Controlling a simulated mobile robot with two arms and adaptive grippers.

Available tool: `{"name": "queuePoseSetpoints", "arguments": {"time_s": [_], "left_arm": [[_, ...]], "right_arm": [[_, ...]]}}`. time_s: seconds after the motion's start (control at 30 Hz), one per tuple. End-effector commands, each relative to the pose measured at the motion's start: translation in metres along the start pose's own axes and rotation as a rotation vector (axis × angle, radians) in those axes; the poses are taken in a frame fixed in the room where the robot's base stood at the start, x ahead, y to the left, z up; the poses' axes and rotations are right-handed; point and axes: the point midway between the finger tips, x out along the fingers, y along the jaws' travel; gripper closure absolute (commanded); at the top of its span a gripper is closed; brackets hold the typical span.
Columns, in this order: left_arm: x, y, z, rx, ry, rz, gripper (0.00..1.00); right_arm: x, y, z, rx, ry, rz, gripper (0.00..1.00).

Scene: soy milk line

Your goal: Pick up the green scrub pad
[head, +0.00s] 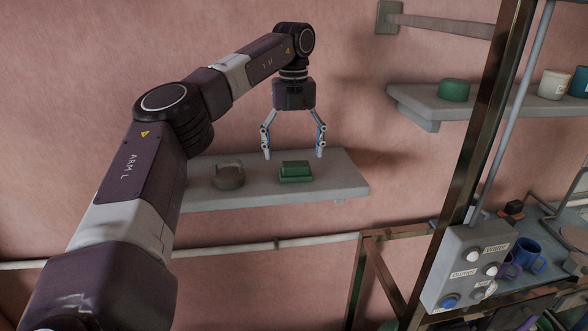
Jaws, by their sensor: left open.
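The green scrub pad (295,172) lies on the grey wall shelf (345,180), right of the shelf's middle. My left gripper (293,154) points down above it with its two fingers spread wide, one on each side of the pad in the picture. The fingers look empty, and I cannot tell how far above the pad the tips are. My right gripper is not in view.
A grey round dish (228,176) sits left of the pad. A higher shelf (430,101) at right holds a green round item (453,90) and cups. A metal frame post (474,125) and a button box (467,265) stand at right.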

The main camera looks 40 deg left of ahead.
Motion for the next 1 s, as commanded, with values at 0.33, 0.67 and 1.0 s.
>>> {"name": "queuePoseSetpoints", "arguments": {"time_s": [0.33, 0.67, 1.0], "left_arm": [[0.039, 0.002, -0.002, 0.000, 0.003, 0.001, 0.18], [0.042, 0.001, -0.002, 0.000, 0.001, 0.000, 0.27], [0.043, 0.001, -0.002, 0.000, 0.002, 0.001, 0.64]], "right_arm": [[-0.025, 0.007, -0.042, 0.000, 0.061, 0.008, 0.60], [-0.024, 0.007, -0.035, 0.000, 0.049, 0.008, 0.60], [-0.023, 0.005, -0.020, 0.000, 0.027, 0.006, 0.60]]}}
